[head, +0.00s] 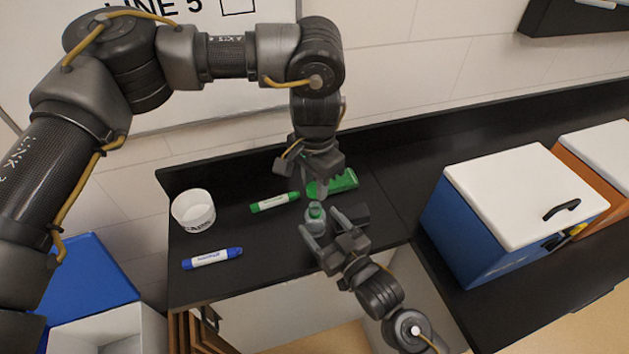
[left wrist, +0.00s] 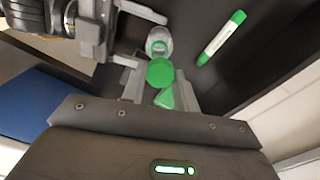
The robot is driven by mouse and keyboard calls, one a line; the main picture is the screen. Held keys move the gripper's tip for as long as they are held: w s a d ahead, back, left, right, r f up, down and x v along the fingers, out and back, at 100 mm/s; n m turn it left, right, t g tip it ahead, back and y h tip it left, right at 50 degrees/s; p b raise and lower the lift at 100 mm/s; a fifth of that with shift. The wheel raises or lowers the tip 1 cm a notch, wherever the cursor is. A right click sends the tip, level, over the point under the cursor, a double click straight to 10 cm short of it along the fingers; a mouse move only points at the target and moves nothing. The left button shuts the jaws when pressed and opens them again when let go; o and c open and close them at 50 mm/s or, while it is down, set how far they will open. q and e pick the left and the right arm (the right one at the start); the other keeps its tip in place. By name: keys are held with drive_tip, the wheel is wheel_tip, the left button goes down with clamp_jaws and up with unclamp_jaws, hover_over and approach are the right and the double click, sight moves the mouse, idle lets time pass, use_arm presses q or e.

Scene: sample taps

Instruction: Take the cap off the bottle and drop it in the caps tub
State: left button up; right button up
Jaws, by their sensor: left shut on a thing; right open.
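The bottle (head: 315,217) stands on the black counter, clear with green at its neck; in the left wrist view (left wrist: 158,42) its mouth faces up. My left gripper (head: 319,186) is above and just behind it, shut on the round green cap (left wrist: 160,72). The cap appears apart from the bottle; in the head view the fingers mostly hide it. My right gripper (head: 326,222) is open, its fingers on either side of the bottle; contact is unclear. The white round tub (head: 193,210), with a label too small to read, stands at the counter's left.
A flat green object (head: 340,181) lies behind my left gripper. A blue box with a white lid (head: 520,195) stands at the right.

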sight(315, 216)
use_arm(q)
wheel_tip(315, 216, down, 2)
drive_tip(key=shift+f+b, duration=0.2)
drive_tip(key=shift+b, duration=0.9)
use_arm(e)
drive_tip(key=v, duration=1)
drive_tip(key=shift+s+d, duration=0.2)
